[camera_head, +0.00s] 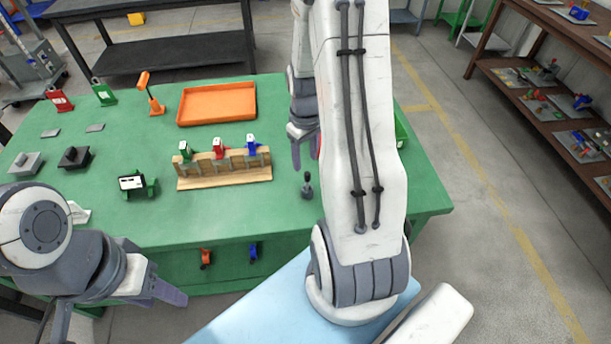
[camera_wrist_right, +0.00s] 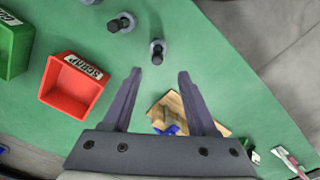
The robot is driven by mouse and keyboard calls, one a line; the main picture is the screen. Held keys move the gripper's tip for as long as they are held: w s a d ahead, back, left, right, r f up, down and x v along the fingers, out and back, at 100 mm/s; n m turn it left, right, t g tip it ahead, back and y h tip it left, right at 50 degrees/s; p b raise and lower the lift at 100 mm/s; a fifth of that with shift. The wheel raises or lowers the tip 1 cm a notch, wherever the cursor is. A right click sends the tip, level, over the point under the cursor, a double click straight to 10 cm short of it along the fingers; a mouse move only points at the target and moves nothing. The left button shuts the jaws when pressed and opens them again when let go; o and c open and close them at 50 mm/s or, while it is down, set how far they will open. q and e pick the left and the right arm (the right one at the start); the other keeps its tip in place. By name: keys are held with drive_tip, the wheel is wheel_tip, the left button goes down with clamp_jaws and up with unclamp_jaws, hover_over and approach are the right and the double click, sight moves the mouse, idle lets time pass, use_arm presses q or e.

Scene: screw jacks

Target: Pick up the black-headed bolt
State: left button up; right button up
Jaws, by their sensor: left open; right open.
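A small dark bolt (camera_head: 306,185) with a black top stands on the green table (camera_head: 420,185), right of the wooden rack, in the head view. In the right wrist view one bolt (camera_wrist_right: 157,52) with a black end and grey collar lies just beyond my fingertips, roughly between their lines. My right gripper (camera_head: 299,150) is open and empty above the table, also seen in the wrist view (camera_wrist_right: 160,73). My left gripper (camera_head: 115,306) is open and empty at the near left.
A wooden rack (camera_head: 225,179) holds green, red and blue jacks. An orange tray (camera_head: 217,103) lies behind it. A red scrap bin (camera_wrist_right: 75,85) and green bin (camera_wrist_right: 14,45) sit left in the wrist view. My right arm hides part of the table's right side.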

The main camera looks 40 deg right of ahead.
sight(308, 173)
drive_tip(key=f, duration=0.5)
drive_tip(key=shift+s+d+f, duration=0.2)
drive_tip(key=shift+d, duration=0.2)
drive_tip(key=shift+a+f+p, duration=0.1)
drive_tip(key=shift+f+p, duration=0.45)
drive_tip(key=shift+f, duration=0.05)
drive_tip(key=shift+w+f+p, duration=0.1)
drive_tip(key=shift+f+p, duration=0.35)
drive_tip(key=shift+f, duration=1.65)
clamp_jaws()
